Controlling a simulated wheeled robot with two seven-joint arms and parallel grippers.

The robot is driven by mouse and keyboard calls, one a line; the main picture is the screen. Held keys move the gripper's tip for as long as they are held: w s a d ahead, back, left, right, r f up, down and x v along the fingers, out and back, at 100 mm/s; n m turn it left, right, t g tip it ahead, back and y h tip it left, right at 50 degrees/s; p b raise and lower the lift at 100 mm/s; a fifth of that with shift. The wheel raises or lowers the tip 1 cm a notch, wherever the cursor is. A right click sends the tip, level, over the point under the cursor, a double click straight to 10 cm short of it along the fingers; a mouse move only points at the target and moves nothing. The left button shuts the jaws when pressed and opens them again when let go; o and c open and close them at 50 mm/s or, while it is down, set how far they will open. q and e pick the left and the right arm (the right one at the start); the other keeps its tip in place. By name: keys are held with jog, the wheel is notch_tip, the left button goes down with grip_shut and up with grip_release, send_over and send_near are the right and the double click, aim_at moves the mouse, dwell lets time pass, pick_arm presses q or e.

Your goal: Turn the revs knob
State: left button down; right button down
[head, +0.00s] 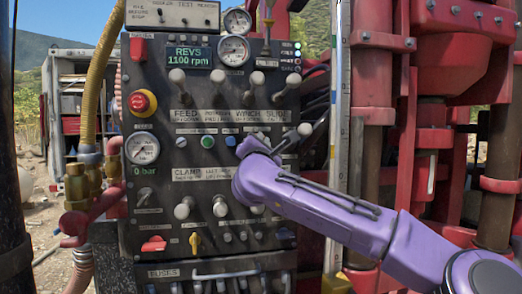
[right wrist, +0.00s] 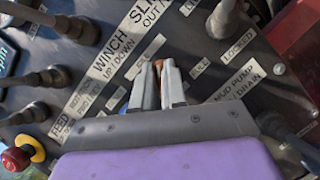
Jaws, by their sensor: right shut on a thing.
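The dark control panel (head: 160,180) stands upright in front of me, with a lit display (head: 188,57) reading REVS 1100 rpm. My purple right arm reaches in from the right in the head view, and its gripper (head: 248,146) is at the panel below the upper levers. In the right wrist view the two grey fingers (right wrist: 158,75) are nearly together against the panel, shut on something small. The revs knob itself is hidden between and behind them; its pointer cannot be made out. My left gripper is not in view.
Upper levers (head: 222,90) stick out above my gripper, and lower levers (head: 183,207) below it. A red stop button (head: 142,103) on a yellow ring sits at the panel's left. A steel post (head: 338,130) and red rig frame (head: 430,140) stand right.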

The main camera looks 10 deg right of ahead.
jog(key=shift+m+h, duration=0.3)
jog(key=shift+m, duration=0.4)
jog(key=c, duration=1.2)
grip_release()
jog(key=b+v, duration=0.6)
jog(key=v, duration=0.4)
jog(key=shift+s+a, duration=0.1)
jog(key=shift+s, duration=0.15)
